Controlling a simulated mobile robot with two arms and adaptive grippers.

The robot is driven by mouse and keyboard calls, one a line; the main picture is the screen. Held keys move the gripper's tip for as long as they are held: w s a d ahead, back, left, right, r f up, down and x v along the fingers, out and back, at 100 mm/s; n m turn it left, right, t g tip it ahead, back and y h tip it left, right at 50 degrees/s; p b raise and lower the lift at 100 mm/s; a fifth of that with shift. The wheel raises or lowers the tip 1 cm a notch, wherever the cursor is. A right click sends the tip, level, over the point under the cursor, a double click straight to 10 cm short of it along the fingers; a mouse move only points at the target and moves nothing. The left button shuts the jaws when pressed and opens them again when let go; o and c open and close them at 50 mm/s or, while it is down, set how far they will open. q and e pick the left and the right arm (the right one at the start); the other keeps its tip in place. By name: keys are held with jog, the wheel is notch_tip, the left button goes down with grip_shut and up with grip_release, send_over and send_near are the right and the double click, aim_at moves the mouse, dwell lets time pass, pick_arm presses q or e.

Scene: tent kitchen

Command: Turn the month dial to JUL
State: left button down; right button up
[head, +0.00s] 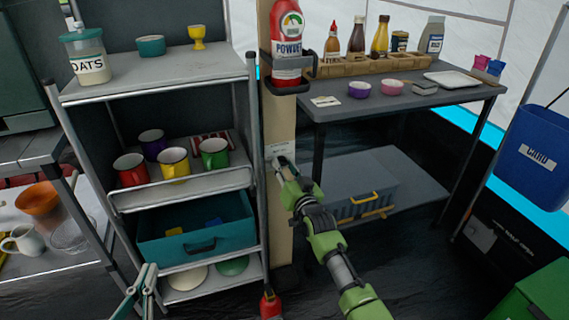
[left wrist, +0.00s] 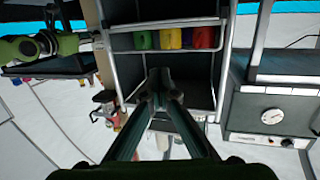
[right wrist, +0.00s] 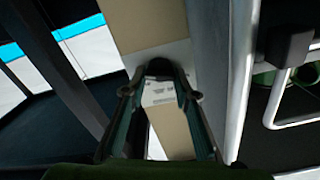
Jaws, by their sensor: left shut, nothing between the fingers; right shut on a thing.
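A white plate with small print (head: 278,148) is fixed to the pale wooden post between the shelf unit and the dark table. It also shows in the right wrist view (right wrist: 160,94). My right gripper (head: 282,163) is at this plate, its fingers shut on the month dial. The fingers hide the dial almost wholly, and the print is too small to read, so I cannot tell which month it points to. The right fingertips meet in front of the plate in the right wrist view (right wrist: 159,70). My left gripper (head: 143,282) is shut and empty, low in front of the shelf unit.
The metal shelf unit (head: 165,82) with mugs and a teal bin (head: 197,228) stands left of the post. A red bottle (head: 287,40) sits in a holder on the post above the plate. The dark table (head: 400,98) is to the right.

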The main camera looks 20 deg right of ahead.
jog(key=m+p, duration=0.1)
jog(key=m, duration=0.2)
pick_arm(q)
jog(key=s+a+f+g+y, duration=0.1)
jog(key=s+a+f+g, duration=0.1)
jog(key=f, duration=0.6)
jog(key=shift+s+g+y, duration=0.3)
jog(key=shift+s+g, duration=0.5)
jog(key=shift+g, duration=0.4)
pick_arm(e)
jog(key=shift+f+m, duration=0.1)
jog(key=shift+m, duration=1.4)
jog(key=shift+d, duration=0.1)
jog(key=o, duration=1.1)
jog(key=shift+s, duration=0.15)
jog(key=s, duration=1.1)
jog(key=shift+s+d, duration=0.2)
jog(key=shift+s, duration=0.2)
